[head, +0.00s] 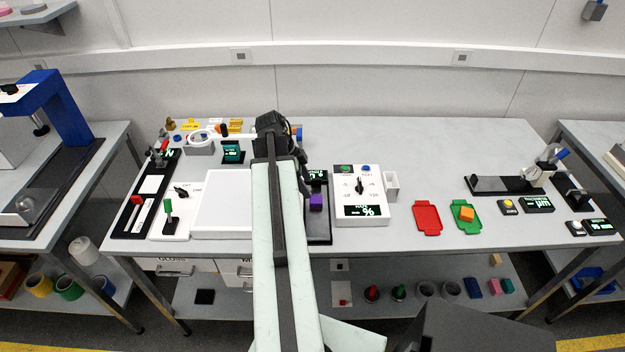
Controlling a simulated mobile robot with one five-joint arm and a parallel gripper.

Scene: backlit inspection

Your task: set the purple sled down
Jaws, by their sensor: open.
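The purple sled (316,202) is a small block that shows just right of my arm. It appears to rest on a dark base plate (318,236) on the middle table. My arm reaches forward over the table and hides the left part of that plate. My gripper (303,180) hangs down from the dark wrist, close to the left of the sled. Its jaws are open, mostly hidden behind the arm. I cannot tell whether they touch the sled.
A red tray (427,217) and a green tray (466,228) with an orange cube (466,214) lie further right. The back right tabletop is clear.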

